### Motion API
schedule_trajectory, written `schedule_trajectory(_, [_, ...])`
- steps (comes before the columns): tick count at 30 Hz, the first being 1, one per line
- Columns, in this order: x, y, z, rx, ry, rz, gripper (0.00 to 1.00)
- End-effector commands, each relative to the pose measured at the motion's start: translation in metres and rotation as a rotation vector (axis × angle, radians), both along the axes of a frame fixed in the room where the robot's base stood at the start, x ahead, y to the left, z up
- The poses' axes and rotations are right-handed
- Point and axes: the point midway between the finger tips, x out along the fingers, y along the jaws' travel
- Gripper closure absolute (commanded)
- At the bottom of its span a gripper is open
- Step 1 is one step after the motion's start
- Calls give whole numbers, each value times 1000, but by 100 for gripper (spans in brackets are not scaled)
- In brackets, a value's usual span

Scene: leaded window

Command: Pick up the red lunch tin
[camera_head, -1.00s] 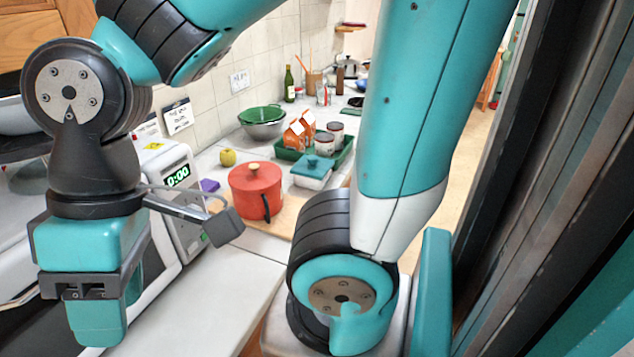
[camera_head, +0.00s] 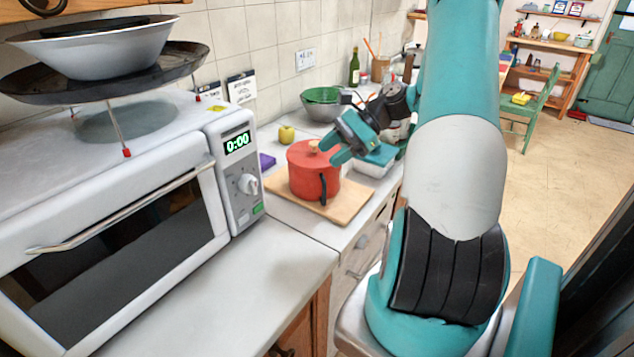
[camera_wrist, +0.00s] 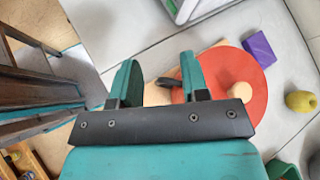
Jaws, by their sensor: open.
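The red lunch tin (camera_head: 307,175) is a round red pot with a pale wooden knob on its lid and a dark handle on its side. It stands upright on a wooden board (camera_head: 345,207) on the counter. My gripper (camera_head: 334,151) is beside the tin's upper right edge in the head view, open and empty. In the wrist view my gripper (camera_wrist: 158,72) has its two teal fingers spread, and the red tin (camera_wrist: 243,72) lies to the right, partly behind the right finger. The dark handle appears between the fingers. Whether anything touches is unclear.
A white microwave (camera_head: 120,200) with a metal bowl (camera_head: 95,50) above it stands at left. A purple block (camera_head: 267,161) and a yellow apple (camera_head: 286,134) lie behind the tin. A teal-lidded box (camera_head: 374,163) stands close at right. The front counter is clear.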

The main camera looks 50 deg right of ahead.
Motion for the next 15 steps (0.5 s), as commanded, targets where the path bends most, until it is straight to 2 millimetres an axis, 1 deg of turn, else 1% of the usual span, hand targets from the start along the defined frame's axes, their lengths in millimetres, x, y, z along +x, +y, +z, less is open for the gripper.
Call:
schedule_trajectory(1, [-21, -30, -21, 75, 30, -116, 58])
schedule_trajectory(3, [-46, -58, -39, 168, 60, -242, 58])
schedule_trajectory(6, [-76, -84, -57, 270, 89, -371, 58])
schedule_trajectory(9, [-94, -97, -67, 330, 101, -441, 58])
schedule_trajectory(10, [-96, -98, -69, 340, 104, -452, 58])
schedule_trajectory(13, [-93, -95, -73, 359, 108, -467, 58])
schedule_trajectory(15, [-84, -87, -77, 360, 110, -468, 58])
